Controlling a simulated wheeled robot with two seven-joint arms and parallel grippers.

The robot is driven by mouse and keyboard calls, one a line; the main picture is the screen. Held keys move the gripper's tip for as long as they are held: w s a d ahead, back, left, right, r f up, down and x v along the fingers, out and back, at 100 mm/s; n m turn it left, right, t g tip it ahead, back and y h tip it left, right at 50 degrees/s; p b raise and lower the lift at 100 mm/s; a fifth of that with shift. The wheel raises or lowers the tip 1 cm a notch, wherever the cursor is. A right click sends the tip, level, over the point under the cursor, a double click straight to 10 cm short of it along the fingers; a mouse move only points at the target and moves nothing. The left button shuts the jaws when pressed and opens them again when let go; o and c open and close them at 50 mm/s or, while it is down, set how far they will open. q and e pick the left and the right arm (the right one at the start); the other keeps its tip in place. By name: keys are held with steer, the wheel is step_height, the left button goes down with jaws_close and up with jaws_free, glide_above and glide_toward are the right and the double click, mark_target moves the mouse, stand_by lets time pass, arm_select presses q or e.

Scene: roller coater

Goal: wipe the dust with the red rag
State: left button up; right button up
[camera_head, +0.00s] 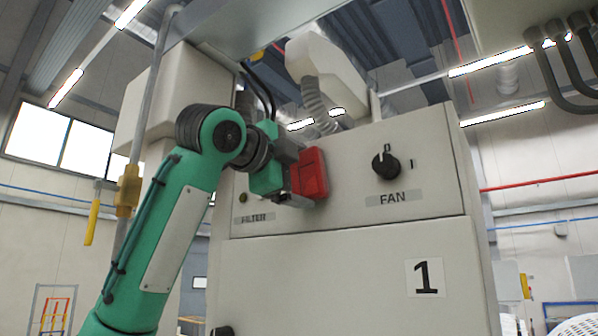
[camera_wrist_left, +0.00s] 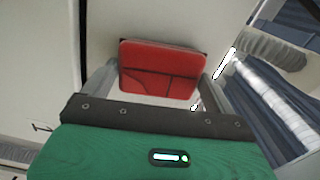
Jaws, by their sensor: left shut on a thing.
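The red rag (camera_head: 311,174) is a flat red block-like pad held up against or close to the front panel of the grey cabinet (camera_head: 350,265). My left gripper (camera_head: 298,185) is shut on it, above the FILTER label. In the left wrist view the red rag (camera_wrist_left: 160,70) sits between the two fingers (camera_wrist_left: 158,88), with the pale panel behind it. I cannot tell whether the rag touches the panel. I cannot make out any dust. My right gripper is not in view.
To the right of the rag is a black FAN knob (camera_head: 385,166) on the panel. A yellow-handled valve (camera_head: 128,190) on a vertical pipe stands left of the cabinet. A ribbed hose (camera_head: 318,108) and a grey housing (camera_head: 325,62) are above. A number 1 label (camera_head: 425,278) is below.

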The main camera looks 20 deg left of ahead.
arm_select(q)
steer(key=shift+s+a, duration=0.2)
steer(key=shift+s, duration=0.5)
steer(key=shift+b+v, duration=0.7)
steer(key=shift+v, duration=1.45)
steer(key=v, duration=0.3)
steer(key=shift+r+b, duration=0.1)
steer(key=shift+b, duration=0.3)
steer(key=shift+w, duration=0.1)
